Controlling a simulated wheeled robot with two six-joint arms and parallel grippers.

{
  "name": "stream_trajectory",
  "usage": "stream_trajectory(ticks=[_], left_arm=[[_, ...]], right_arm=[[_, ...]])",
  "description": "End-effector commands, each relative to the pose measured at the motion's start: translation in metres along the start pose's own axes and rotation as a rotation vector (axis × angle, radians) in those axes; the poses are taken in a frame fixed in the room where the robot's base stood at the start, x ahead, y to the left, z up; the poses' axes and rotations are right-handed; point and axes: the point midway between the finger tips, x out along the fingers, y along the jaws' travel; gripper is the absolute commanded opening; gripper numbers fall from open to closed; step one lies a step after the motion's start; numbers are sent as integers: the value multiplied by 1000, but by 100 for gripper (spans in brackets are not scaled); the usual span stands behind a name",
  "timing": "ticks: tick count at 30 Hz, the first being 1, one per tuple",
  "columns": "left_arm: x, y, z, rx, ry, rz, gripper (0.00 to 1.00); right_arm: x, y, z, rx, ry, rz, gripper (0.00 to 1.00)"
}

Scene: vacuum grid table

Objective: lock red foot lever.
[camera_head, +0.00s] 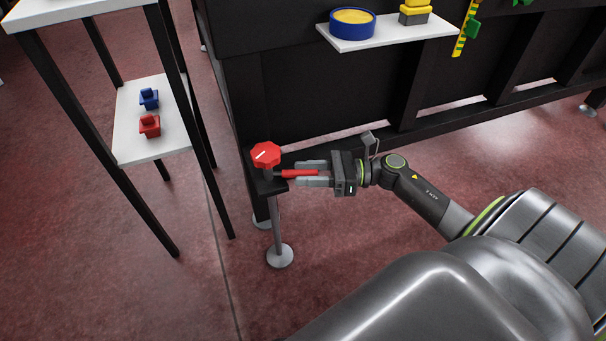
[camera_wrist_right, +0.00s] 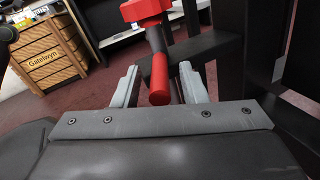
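The red foot lever has a red octagonal knob (camera_head: 265,154) with a white mark and a red handle (camera_head: 300,173) pointing right, at the table's lower left corner. In the right wrist view the red handle (camera_wrist_right: 159,78) points toward me, below the red knob (camera_wrist_right: 145,9). My right gripper (camera_head: 313,174) is open, with one finger on each side of the handle. In the wrist view its fingers (camera_wrist_right: 158,85) stand apart from the handle with gaps visible. My left gripper is not in view.
The black table frame (camera_head: 235,95) rises just behind the lever. A shelf rack (camera_head: 135,145) with blue and red parts stands at left. A white tray (camera_head: 390,37) with a blue round container (camera_head: 352,30) is above. A wooden crate (camera_wrist_right: 48,52) shows in the wrist view.

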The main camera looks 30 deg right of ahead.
Motion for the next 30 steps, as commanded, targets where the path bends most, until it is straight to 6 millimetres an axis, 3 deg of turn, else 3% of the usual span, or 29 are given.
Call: stream_trajectory(ticks=[4,13,22,30], left_arm=[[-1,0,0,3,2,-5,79],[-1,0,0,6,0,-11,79],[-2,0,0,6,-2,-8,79],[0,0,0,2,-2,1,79]], right_arm=[[10,0,0,0,-2,1,39],[11,0,0,0,0,0,39],[11,0,0,0,0,0,0],[11,1,1,1,-1,-5,0]])
